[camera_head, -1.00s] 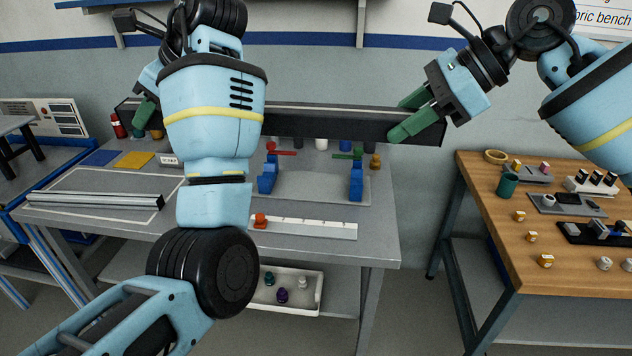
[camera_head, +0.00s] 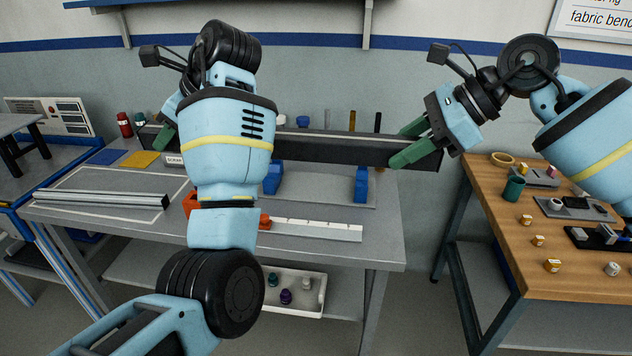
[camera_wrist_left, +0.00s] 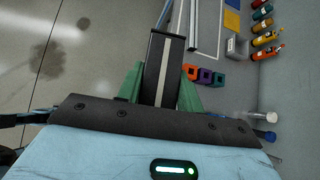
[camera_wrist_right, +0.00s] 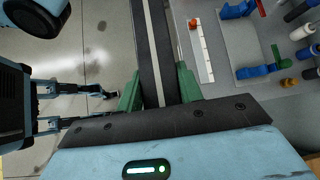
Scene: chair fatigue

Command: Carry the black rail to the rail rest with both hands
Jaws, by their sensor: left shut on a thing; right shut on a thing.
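The long black rail (camera_head: 330,150) is held level in front of the back of the grey bench. My right gripper (camera_head: 408,142) is shut on its right end; the right wrist view shows the rail (camera_wrist_right: 152,50) between the green fingers. My left gripper (camera_head: 166,136) is shut near the left end, partly hidden by my arm; the left wrist view shows the rail end (camera_wrist_left: 163,60) between its fingers. The rail rest, blue supports (camera_head: 361,184) on a grey plate, shows below the rail, its upper parts hidden. In the right wrist view the rest (camera_wrist_right: 257,71) lies right of the rail, apart from it.
A silver profile (camera_head: 100,199) lies on the bench at left. A white scale strip (camera_head: 318,229) lies at the front. A wooden bench (camera_head: 490,215) with small parts stands at right. Bottles and posts stand behind the rail.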

